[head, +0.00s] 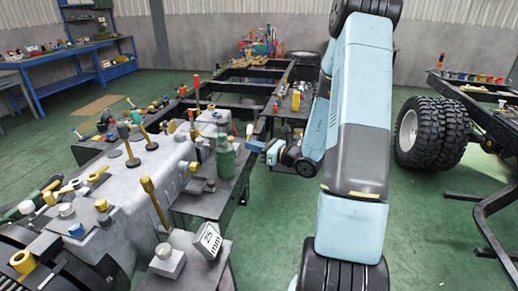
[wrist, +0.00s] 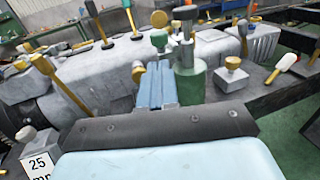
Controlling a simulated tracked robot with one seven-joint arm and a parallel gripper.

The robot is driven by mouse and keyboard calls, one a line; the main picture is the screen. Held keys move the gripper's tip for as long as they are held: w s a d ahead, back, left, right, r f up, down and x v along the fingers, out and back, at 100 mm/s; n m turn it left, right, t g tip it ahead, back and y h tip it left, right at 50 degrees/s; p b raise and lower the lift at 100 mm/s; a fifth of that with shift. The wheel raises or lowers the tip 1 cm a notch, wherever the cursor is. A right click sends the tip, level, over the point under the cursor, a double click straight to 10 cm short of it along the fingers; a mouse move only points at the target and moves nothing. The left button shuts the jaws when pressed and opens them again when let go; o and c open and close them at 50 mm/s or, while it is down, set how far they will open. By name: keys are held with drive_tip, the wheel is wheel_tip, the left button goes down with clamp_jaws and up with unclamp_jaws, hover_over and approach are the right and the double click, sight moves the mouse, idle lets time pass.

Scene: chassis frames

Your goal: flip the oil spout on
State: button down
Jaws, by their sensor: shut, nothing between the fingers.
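A green can (head: 225,160) with a narrow grey fitting on top stands on a dark stand beside the grey engine casing. In the wrist view the can (wrist: 190,84) is just right of and beyond my gripper's fingers. Its grey top fitting rises beside a round greenish knob (wrist: 159,38). I cannot make out clearly which part is the oil spout or how it is set. My gripper (head: 251,139) is right of the can in the head view. In the wrist view my gripper (wrist: 156,68) has its blue fingers together and empty; contact with the can is unclear.
Yellow-handled levers (head: 155,200) and several knobs stick up from the engine casing (head: 130,200) on the left. A white block marked 25 mm (head: 209,240) sits in front. A grey block with a knob (wrist: 233,78) is right of the can. Green floor is open farther right.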

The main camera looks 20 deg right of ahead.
sight(225, 138)
drive_tip(key=x, duration=0.9)
